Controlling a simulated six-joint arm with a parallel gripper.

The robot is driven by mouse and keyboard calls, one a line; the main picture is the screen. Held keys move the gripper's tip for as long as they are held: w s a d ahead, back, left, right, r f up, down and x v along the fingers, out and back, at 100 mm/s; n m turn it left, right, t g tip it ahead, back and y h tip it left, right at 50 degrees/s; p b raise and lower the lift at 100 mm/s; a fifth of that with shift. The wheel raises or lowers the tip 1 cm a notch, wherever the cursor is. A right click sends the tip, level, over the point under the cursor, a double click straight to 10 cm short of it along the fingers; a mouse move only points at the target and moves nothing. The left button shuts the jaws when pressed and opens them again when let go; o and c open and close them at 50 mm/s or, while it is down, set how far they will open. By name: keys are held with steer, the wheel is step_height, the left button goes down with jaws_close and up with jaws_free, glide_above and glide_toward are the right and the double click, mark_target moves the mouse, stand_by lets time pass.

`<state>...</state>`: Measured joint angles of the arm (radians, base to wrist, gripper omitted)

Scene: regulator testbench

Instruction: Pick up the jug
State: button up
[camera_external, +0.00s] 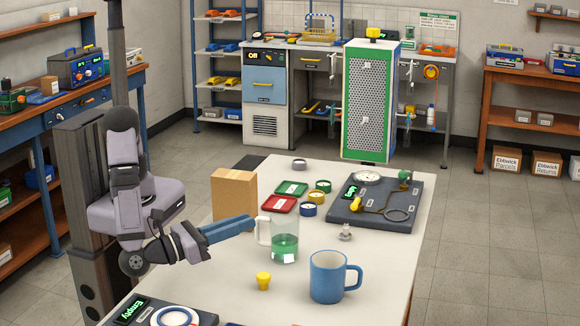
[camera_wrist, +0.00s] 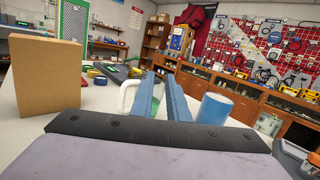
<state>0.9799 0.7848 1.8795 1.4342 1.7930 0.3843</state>
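The jug (camera_external: 285,243) is a clear glass vessel with green liquid and a pale handle (camera_external: 264,231) on its left. It stands upright on the white bench. My gripper (camera_external: 250,223) has its blue fingers stretched out level just left of the handle. In the wrist view my gripper (camera_wrist: 164,82) shows a narrow gap between the fingers, with nothing seen held in it. There the jug's handle (camera_wrist: 126,95) shows left of the left finger. The fingers hide much of the jug's body. Whether a finger touches the jug, I cannot tell.
A blue mug (camera_external: 328,277) stands right of the jug, and a yellow knob (camera_external: 263,281) in front. A cardboard box (camera_external: 234,193) is behind my gripper. Red (camera_external: 279,204) and green trays, small round tins and a grey test panel (camera_external: 375,212) lie farther back.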

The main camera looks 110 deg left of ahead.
mark_target(258, 238)
steer(key=s+a+f+g, duration=0.1)
steer(key=f, duration=0.1)
steer(key=s+a+f+g, duration=0.1)
steer(key=f, duration=0.1)
steer(key=s+a+f+g, duration=0.1)
steer(key=f, duration=0.1)
steer(key=shift+s+a+f+n, duration=0.4)
steer(key=shift+r+p+x, duration=0.25)
steer(key=shift+p+x, duration=0.4)
steer(key=shift+x, duration=0.85)
steer(key=shift+r+p+x, duration=0.2)
steer(key=shift+p+x, duration=0.45)
steer(key=shift+x, duration=0.9)
steer(key=shift+w+a+f, duration=0.1)
steer(key=shift+w+a, duration=0.25)
steer(key=shift+a, duration=0.2)
jaws_close()
steer(key=shift+r, duration=0.3)
steer(key=shift+r, duration=4.65)
